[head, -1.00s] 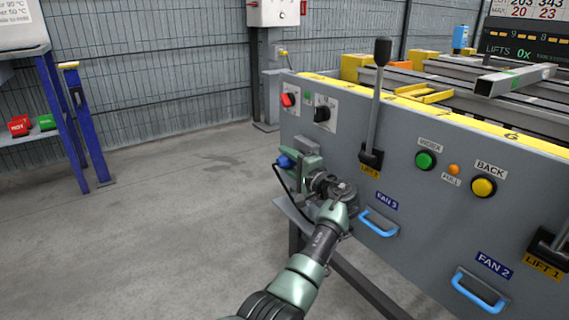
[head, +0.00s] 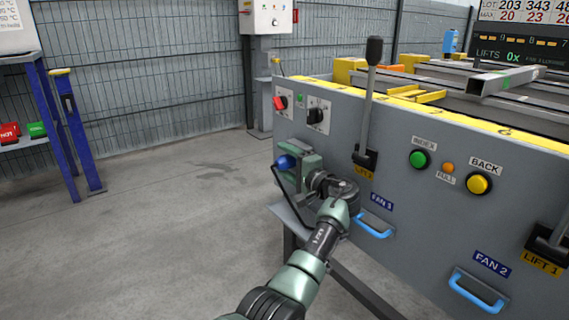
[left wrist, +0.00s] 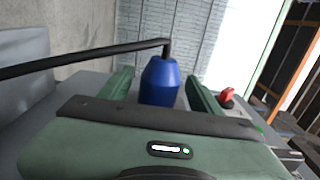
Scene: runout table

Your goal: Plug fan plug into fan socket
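The blue fan plug (head: 285,162) is at my left gripper (head: 300,165), in front of the grey panel's left end. In the left wrist view the plug (left wrist: 159,82) stands between the two green fingers (left wrist: 160,88), with a narrow gap seeming to show on each side. The gripper looks open around it. A black cable (left wrist: 85,58) leaves the plug's top and runs left; in the head view it hangs in a loop below the gripper. I cannot make out the fan socket; my gripper and wrist cover part of the panel. My right gripper is not in view.
The panel carries a red knob (head: 280,102), a black knob (head: 316,116), a tall lever (head: 369,95) and blue handles (head: 375,226) by the FAN labels. A grey ledge (head: 287,217) juts out below my wrist. The floor at left is clear.

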